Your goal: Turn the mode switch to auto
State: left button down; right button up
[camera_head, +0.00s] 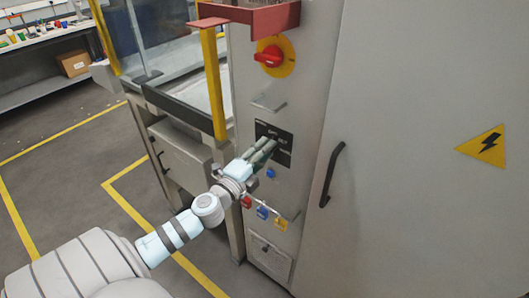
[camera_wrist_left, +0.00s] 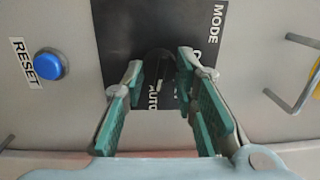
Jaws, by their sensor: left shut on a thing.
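The mode switch (camera_wrist_left: 160,63) is a black knob on a black plate (camera_wrist_left: 125,25) lettered MODE and AUTO, seen in the left wrist view. The AUTO label sits close below the knob, partly hidden by a finger. In the head view the plate (camera_head: 285,139) is on the grey cabinet front and my fingers cover the knob. My left gripper (camera_head: 268,147) reaches it from the lower left. In the left wrist view its green-padded fingers (camera_wrist_left: 160,72) stand either side of the knob, shut on it. I cannot tell exactly which way the knob points. My right gripper is not in view.
A blue RESET button (camera_wrist_left: 48,65) is beside the plate. A red rotary switch (camera_head: 269,56) sits above, under a red bracket (camera_head: 250,17). Coloured padlocks (camera_head: 263,213) hang below. A black door handle (camera_head: 332,174) is at right. A yellow post (camera_head: 214,85) stands left.

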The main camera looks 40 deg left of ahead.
pick_arm(q)
jog(key=shift+f, duration=0.1)
dwell(0.3)
jog(key=c, duration=1.3)
grip_release()
jog(key=s, duration=0.8)
jog(key=s+d, duration=0.1)
jog(key=s, duration=0.3)
jog(key=shift+f, duration=0.3)
jog(key=shift+a, duration=0.1)
